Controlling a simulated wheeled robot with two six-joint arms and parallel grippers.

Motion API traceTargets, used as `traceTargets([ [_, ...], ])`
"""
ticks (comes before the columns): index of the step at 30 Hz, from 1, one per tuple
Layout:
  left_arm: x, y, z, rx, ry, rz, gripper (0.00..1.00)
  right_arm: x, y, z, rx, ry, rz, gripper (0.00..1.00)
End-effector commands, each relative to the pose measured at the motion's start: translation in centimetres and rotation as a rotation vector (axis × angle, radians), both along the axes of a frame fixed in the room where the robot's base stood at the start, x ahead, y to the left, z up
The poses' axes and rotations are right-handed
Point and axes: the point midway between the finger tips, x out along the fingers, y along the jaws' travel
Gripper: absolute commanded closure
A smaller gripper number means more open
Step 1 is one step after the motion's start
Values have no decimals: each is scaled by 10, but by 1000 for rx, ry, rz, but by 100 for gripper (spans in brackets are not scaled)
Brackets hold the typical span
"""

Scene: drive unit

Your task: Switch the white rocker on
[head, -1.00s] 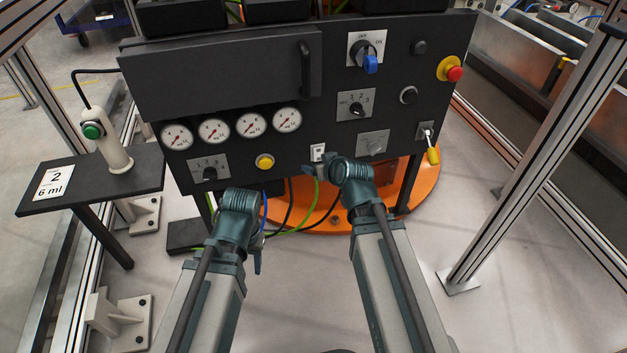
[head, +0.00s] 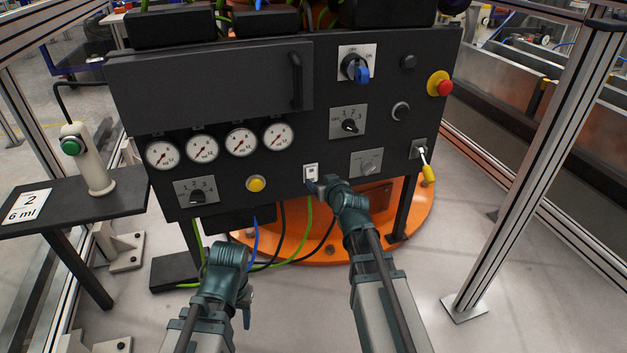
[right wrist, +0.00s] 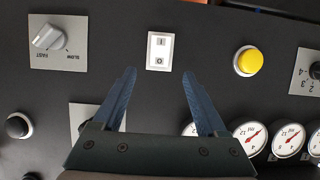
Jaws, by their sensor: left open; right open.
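The white rocker (head: 311,172) sits low in the middle of the dark panel, right of the yellow button. In the right wrist view the rocker (right wrist: 162,50), marked I and 0, lies just beyond my fingertips; I cannot tell which side is pressed. My right gripper (head: 317,187) is just below and in front of the rocker in the head view. In the right wrist view its blue fingers (right wrist: 158,72) are spread and empty, with the rocker showing between and past them. My left gripper (head: 247,316) is lower left, away from the panel; its fingers are small and partly hidden.
The panel also carries a yellow button (head: 256,184), several gauges (head: 241,142), a slow/fast knob (head: 367,163), a yellow-tipped lever (head: 427,170) and a red emergency button (head: 441,86). A side shelf (head: 120,196) stands left. A metal post (head: 540,170) stands right.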

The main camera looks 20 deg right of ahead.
Motion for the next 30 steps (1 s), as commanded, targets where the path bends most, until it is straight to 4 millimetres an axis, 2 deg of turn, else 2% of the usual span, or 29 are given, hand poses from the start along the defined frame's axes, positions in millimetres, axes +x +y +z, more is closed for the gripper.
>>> traceTargets([
  [1,0,0,-9,0,0,1,50,15,0,-9,0,0,1,25],
  [3,0,0,-14,0,0,2,50,28,0,-14,1,0,1,25],
  [12,0,0,-29,0,-1,7,50,67,2,-29,1,1,1,25],
  [18,0,0,-32,0,-1,8,50,75,3,-32,0,1,0,25],
  [27,0,0,-31,0,-1,8,50,76,3,-32,1,1,0,25],
  [30,0,0,-31,0,-1,8,50,76,3,-32,1,1,0,43],
])
